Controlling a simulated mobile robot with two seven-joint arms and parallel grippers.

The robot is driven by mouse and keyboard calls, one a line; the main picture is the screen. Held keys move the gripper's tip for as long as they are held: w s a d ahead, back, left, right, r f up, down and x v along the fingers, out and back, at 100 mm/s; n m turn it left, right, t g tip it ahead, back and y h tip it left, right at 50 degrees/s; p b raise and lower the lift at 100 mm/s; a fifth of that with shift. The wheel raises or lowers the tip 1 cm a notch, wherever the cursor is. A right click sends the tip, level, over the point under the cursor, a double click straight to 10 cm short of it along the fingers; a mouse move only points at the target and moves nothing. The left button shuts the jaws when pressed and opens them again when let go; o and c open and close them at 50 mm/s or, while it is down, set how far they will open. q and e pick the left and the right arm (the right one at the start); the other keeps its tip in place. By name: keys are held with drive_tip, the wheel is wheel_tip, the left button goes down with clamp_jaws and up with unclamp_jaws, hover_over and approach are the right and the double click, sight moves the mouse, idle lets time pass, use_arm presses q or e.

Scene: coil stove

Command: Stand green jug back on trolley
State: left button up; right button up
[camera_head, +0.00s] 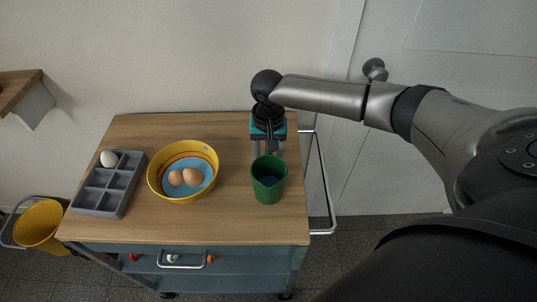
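The green jug (269,190) stands upright at the right side of the wooden top of the trolley (225,225). It looks to be resting on the wood, though its far side is hidden. My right gripper (268,149) reaches down just behind the jug, from an arm that comes in from the right. Its two fingers show a clear gap between them, and their tips are partly hidden behind the jug's rim. I cannot tell whether they touch the jug. My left gripper is not in view.
A yellow bowl (156,182) with two brown eggs (193,177) stands left of the jug. A grey compartment tray (98,200) with a white egg (109,158) is at the left edge. A metal rail (327,190) borders the right. Bare wood lies around the jug.

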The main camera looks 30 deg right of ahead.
drive_tip(key=shift+r, duration=0.1)
wheel_tip(320, 180, up, 12)
drive_tip(key=p, duration=0.2)
drive_tip(key=shift+p, duration=0.3)
